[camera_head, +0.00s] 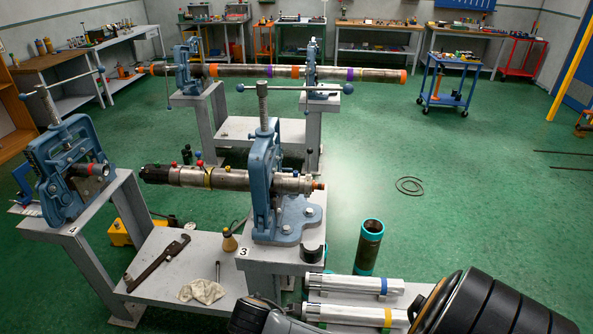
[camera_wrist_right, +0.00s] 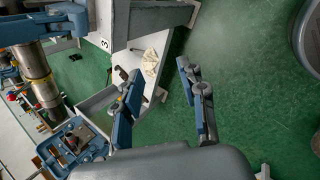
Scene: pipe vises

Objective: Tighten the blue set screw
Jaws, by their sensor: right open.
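In the head view a grey pipe (camera_head: 215,179) lies clamped in the blue vise (camera_head: 265,180) marked 3. Several small coloured screws stand along the pipe's top. A red one (camera_head: 199,163) is left of a blue set screw (camera_head: 222,170); the blue one is small and hard to make out. My right gripper (camera_wrist_right: 160,70) is open and empty in the right wrist view, its two blue-padded fingers apart. A pipe (camera_wrist_right: 40,75) shows there at the left, clear of the fingers. The blue set screw cannot be made out in that view. My left gripper is not in view.
Another blue vise (camera_head: 75,170) stands at the left. A pipe wrench (camera_head: 158,262) and a rag (camera_head: 202,290) lie on the low shelf. A teal-rimmed pipe (camera_head: 369,248) stands on the floor. A blue cart (camera_head: 448,85) is farther back. The green floor at the right is mostly clear.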

